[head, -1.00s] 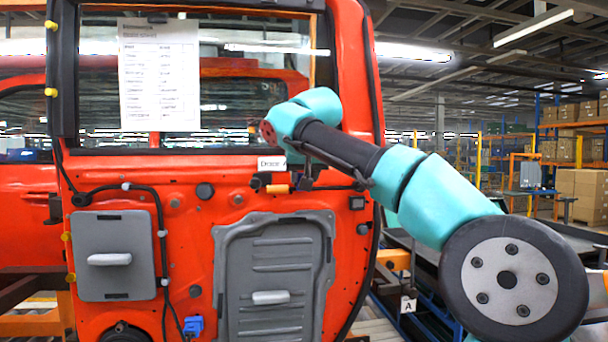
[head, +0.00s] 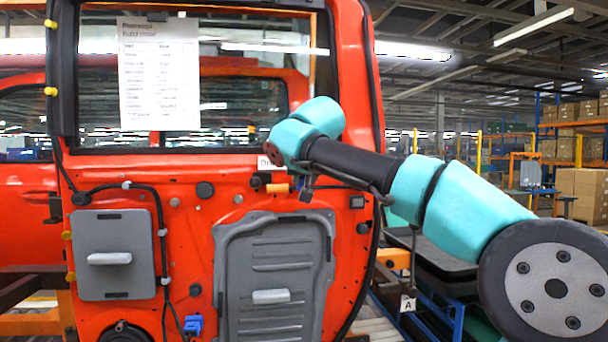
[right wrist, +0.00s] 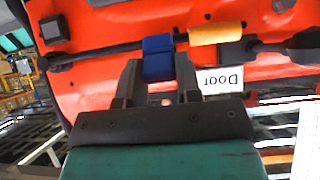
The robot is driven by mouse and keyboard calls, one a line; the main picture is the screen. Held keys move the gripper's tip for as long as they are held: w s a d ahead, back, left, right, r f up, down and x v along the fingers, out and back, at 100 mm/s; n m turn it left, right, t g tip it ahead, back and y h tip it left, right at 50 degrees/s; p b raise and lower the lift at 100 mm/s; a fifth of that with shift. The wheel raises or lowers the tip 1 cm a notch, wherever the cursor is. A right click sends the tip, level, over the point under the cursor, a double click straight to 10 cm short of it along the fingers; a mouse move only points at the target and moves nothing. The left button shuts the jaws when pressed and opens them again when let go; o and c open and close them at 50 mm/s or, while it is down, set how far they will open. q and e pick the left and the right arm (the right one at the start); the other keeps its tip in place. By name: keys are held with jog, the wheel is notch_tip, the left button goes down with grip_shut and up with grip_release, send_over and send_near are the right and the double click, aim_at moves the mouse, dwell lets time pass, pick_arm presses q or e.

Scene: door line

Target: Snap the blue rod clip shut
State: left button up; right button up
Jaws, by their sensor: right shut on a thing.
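The blue rod clip (right wrist: 158,45) sits on the dark rod on the red door, beside an orange sleeve (right wrist: 215,33). My right gripper (right wrist: 157,68) has one finger on each side of a blue block of the clip and is shut on it. I cannot tell whether the clip is latched. In the head view my right gripper (head: 306,190) is at the rod just right of the orange sleeve (head: 277,188); the clip is not visible there. My left gripper is not in view.
The red door (head: 348,120) has a paper sheet (head: 159,72) on its window and two grey panels, left (head: 114,280) and right (head: 275,315). A blue connector (head: 193,325) hangs low between them. A white Door label (right wrist: 220,80) is close to the gripper.

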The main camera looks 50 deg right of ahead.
jog(key=shift+s+f+t+h, duration=0.1)
jog(key=shift+f+t+h, duration=0.55)
jog(key=shift+t, duration=0.3)
jog(key=shift+f+t+h, duration=0.4)
jog(key=shift+t+h, duration=0.35)
jog(key=shift+t, duration=0.2)
jog(key=shift+w+d+f+t+h, duration=0.15)
jog(key=shift+f+t+h, duration=0.25)
jog(key=shift+t+h, duration=0.3)
jog(key=shift+w+f+t+h, duration=0.1)
jog(key=shift+f+t+h, duration=0.35)
jog(key=shift+t, duration=0.45)
jog(key=o, duration=0.9)
jog(key=v, duration=1.7)
jog(key=shift+s+f, duration=0.15)
jog(key=shift+f, duration=0.05)
